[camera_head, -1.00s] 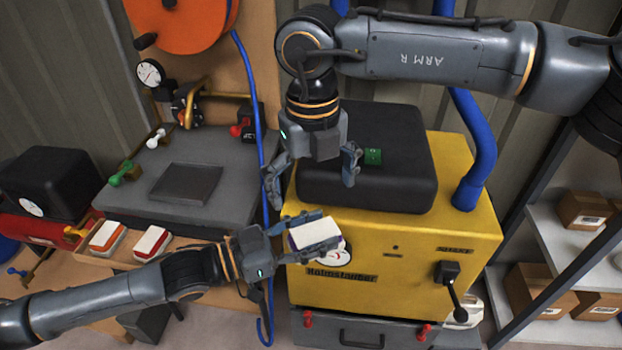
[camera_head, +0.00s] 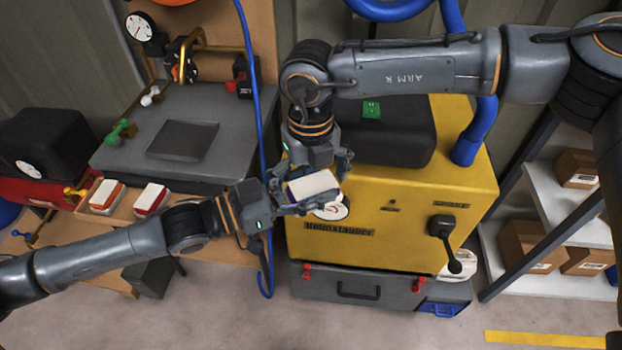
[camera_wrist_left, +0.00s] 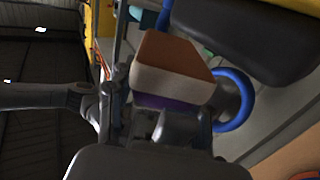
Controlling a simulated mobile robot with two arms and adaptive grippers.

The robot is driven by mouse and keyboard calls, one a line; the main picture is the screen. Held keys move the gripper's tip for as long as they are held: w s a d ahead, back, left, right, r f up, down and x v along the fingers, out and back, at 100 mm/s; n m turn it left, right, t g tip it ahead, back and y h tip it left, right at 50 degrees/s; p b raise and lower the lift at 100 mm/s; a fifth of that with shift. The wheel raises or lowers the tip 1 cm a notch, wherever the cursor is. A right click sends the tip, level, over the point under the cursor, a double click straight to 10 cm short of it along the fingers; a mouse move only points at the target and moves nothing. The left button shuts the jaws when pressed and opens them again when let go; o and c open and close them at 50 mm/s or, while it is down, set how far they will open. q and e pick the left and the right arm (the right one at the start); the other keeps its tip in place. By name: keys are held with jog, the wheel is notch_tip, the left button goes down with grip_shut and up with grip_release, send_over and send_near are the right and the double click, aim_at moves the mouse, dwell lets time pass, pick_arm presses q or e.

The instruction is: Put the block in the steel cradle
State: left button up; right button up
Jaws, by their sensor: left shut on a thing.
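The block (camera_head: 314,186) has a pale top in the head view. In the left wrist view the block (camera_wrist_left: 172,75) shows brown, white and purple layers. My left gripper (camera_head: 305,200) is shut on it and holds it in front of the yellow machine. My right gripper (camera_head: 314,168) hangs just behind and above the block, its fingers spread apart on either side. I cannot tell whether they touch the block. I cannot pick out the steel cradle with certainty. A dark square plate (camera_head: 183,140) lies on the grey bench top at the left.
The yellow machine (camera_head: 400,225) stands behind my grippers, with a black lever (camera_head: 445,240) on its front. A wooden tray (camera_head: 126,207) at the left holds two coloured blocks. A blue hose (camera_head: 254,90) hangs between bench and machine. Shelves with boxes (camera_head: 535,245) stand at the right.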

jog(key=c, duration=1)
pick_arm(q)
jog(key=o, duration=1.3)
